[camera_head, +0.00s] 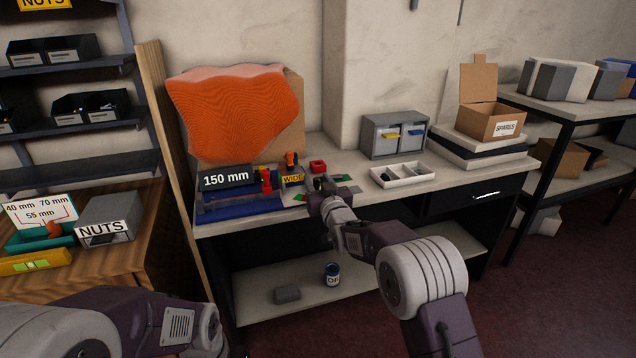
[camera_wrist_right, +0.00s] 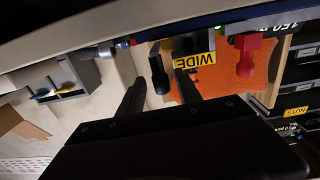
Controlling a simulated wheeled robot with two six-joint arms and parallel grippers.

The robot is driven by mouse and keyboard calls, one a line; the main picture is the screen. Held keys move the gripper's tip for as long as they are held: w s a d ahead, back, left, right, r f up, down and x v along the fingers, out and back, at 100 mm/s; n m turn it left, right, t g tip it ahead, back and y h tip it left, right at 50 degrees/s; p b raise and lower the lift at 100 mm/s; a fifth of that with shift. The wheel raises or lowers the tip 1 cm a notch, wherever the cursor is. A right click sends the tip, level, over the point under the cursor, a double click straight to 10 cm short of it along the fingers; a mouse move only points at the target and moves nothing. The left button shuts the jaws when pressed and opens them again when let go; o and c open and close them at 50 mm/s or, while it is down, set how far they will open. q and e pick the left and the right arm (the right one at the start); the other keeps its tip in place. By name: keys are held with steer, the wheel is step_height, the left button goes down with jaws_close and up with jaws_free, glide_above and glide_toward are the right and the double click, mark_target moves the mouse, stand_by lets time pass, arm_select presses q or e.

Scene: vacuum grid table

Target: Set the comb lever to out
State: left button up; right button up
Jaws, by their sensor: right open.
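A vacuum grid table fixture stands on the bench, with a blue base (camera_head: 240,211) and a "150 mm" sign (camera_head: 226,178). A red lever (camera_head: 266,181) stands near a yellow "WIDE" label (camera_head: 292,179); in the right wrist view the red lever (camera_wrist_right: 246,55) and the label (camera_wrist_right: 194,61) show too. A dark lever-like piece (camera_wrist_right: 159,70) lies ahead of my right gripper (camera_wrist_right: 160,88), between its open fingers in the picture; contact cannot be told. I cannot tell which piece is the comb lever. In the head view my right gripper (camera_head: 324,184) is at the fixture's right end.
A white divided tray (camera_head: 402,182) and a grey drawer unit (camera_head: 381,147) stand to the right. An orange sheet (camera_head: 235,105) hangs behind the fixture. A small red block (camera_head: 318,167) lies near the gripper. The bench front is clear right of my arm.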

steer(key=shift+s, duration=0.1)
steer(key=p+v, duration=0.1)
steer(key=v, duration=0.8)
steer(key=shift+p, duration=0.4)
